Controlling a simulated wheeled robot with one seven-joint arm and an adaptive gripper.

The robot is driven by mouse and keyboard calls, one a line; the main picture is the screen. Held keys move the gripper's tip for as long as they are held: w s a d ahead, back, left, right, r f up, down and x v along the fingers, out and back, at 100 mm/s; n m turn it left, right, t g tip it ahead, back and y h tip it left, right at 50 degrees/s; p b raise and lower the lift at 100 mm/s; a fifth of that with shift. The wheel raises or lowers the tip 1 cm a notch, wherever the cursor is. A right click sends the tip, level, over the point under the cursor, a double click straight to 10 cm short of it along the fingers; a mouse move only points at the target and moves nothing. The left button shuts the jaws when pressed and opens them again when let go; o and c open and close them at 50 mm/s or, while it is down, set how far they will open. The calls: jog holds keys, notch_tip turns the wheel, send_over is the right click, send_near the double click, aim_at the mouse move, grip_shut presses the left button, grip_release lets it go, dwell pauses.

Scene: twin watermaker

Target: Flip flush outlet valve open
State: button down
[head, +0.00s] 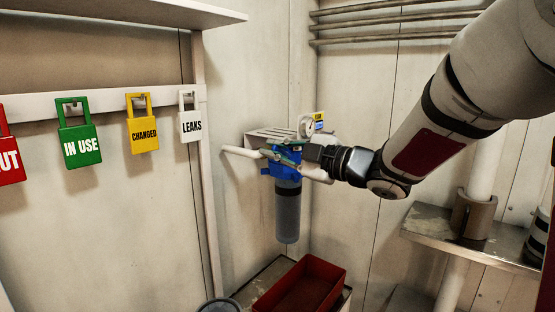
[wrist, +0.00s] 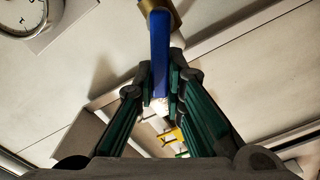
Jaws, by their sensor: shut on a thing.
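The blue valve lever (wrist: 159,45) stands upright between the fingertips of my gripper (wrist: 162,82) in the wrist view. A brass-coloured valve part (wrist: 170,8) shows at its top end. My gripper is shut on the lever, with a green-lined finger on each side. In the head view, my gripper (head: 291,153) reaches in from the right to the top of the blue filter head (head: 281,171). The gripper and pipes hide the lever there, and I cannot read the valve's position.
A clear filter bowl (head: 288,212) hangs below the filter head, with a white pipe (head: 240,152) to the left. A red bin (head: 300,287) stands below. Coloured padlock tags hang at left, including green (head: 79,139).

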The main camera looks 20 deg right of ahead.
jog(key=f+n+b, duration=0.1)
jog(key=n+b, duration=0.3)
jog(key=b, duration=0.1)
jog(key=f+n+b, duration=0.1)
jog(key=n+b, duration=0.1)
jog(key=b, duration=0.1)
jog(key=shift+s+a+f, duration=0.2)
jog(key=shift+a+f, duration=0.05)
jog(key=shift+f, duration=0.05)
jog(key=c, duration=1.6)
grip_release()
jog(key=shift+c, duration=0.2)
jog(key=v, duration=1.2)
